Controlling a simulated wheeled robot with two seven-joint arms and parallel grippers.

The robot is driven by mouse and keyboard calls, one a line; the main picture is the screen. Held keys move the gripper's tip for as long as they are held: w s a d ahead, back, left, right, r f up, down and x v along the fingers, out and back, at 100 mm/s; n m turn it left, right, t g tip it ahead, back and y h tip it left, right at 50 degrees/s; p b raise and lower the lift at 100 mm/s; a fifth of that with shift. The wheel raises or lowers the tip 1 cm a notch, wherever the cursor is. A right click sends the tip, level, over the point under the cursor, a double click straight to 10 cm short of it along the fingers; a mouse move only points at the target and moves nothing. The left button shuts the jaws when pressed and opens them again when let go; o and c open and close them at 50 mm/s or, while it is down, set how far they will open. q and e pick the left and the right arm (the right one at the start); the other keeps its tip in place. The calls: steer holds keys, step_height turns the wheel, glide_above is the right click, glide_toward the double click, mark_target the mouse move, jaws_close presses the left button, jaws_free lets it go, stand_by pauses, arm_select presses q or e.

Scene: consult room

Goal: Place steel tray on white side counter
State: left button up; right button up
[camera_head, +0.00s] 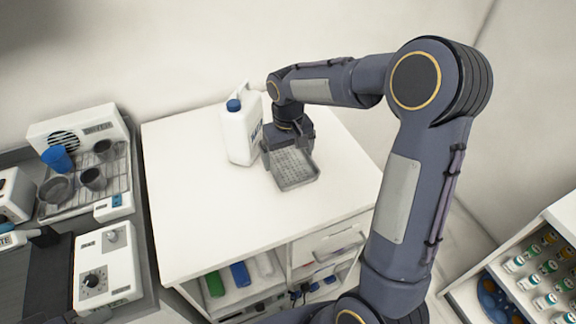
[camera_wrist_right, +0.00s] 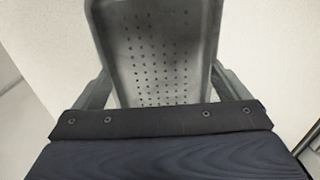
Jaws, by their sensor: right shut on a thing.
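The steel tray (camera_head: 296,180) is a small grey tray with a perforated bottom, low over or on the white side counter (camera_head: 199,199); I cannot tell whether it touches the top. My right gripper (camera_head: 290,150) is shut on the tray's back end, reaching down from above. In the right wrist view the tray (camera_wrist_right: 158,60) lies between the two fingers (camera_wrist_right: 165,92), one at each side. My left gripper is not in view.
A white jug with a blue cap (camera_head: 240,132) stands on the counter just left of my right gripper. The counter's front and left parts are clear. Left of it, a darker bench holds a drying rack with cups (camera_head: 92,178) and a white dial device (camera_head: 106,268). Shelves with bottles (camera_head: 540,270) stand at right.

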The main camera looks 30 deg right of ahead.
mark_target(288, 164)
steer(key=shift+f, duration=2.4)
steer(key=shift+f, duration=0.15)
steer(key=o, duration=0.7)
